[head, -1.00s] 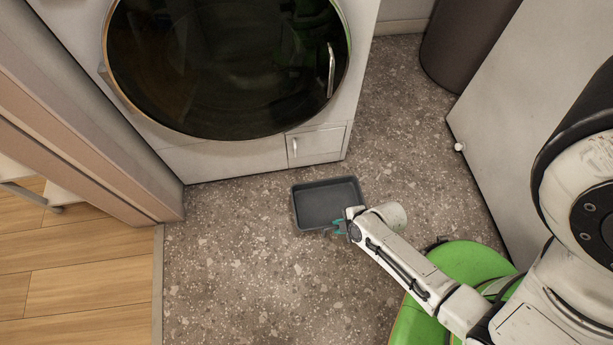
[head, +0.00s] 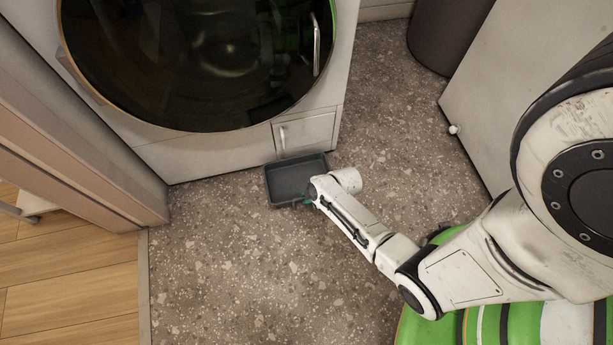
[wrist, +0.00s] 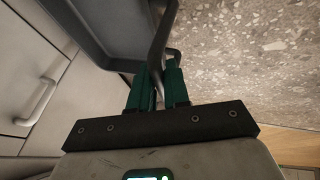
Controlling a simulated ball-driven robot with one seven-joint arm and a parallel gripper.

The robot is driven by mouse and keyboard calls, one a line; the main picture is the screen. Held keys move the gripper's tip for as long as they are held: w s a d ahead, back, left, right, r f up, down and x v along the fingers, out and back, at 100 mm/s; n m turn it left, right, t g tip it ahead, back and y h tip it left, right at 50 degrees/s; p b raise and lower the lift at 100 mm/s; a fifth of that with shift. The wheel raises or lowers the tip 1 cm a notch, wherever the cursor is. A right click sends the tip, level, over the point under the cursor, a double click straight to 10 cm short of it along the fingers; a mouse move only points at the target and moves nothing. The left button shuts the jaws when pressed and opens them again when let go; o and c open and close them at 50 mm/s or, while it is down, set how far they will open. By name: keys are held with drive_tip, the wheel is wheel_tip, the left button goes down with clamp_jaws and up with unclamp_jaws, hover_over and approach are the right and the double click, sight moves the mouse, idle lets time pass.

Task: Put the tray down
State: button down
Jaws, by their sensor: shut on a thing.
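The dark grey tray (head: 294,180) is a shallow rectangle, in front of the washer's small lower door in the head view. My gripper (head: 310,198) is at the tray's near right corner. The tray looks empty in the head view. I cannot tell whether its underside touches the floor.
The washer (head: 215,150) with its round dark door stands just behind the tray. Its lower door has a small handle (head: 283,136). A dark bin (head: 447,35) and a white cabinet (head: 480,110) stand to the right. The speckled floor (head: 230,260) is clear in front.

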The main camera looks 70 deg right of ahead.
drive_tip(key=shift+w+d+f, duration=0.1)
drive_tip(key=shift+w+f, duration=0.1)
drive_tip(key=shift+f, duration=0.05)
drive_tip(key=f+b, duration=0.2)
drive_tip(key=f, duration=0.1)
drive_tip(key=shift+w+f, duration=0.2)
drive_tip(key=shift+f, duration=0.05)
drive_tip(key=c, duration=1.1)
unclamp_jaws()
